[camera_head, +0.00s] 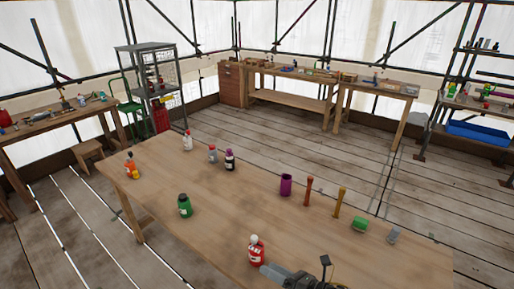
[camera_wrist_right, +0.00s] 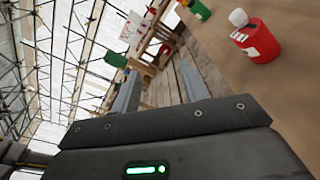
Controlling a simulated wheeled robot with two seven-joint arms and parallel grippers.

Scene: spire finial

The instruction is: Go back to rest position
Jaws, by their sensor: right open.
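My right gripper (camera_head: 276,273) is at the near edge of the wooden table (camera_head: 210,228), just in front of a red bottle (camera_head: 257,255) with a white cap. In the right wrist view its two fingers stand apart with nothing between them (camera_wrist_right: 160,92), so it is open and empty. The red bottle stands upright to the right of the fingers in that view (camera_wrist_right: 262,42), apart from them. My left gripper is not in view.
The table's middle is clear. Workbenches (camera_head: 290,88) line the far side.

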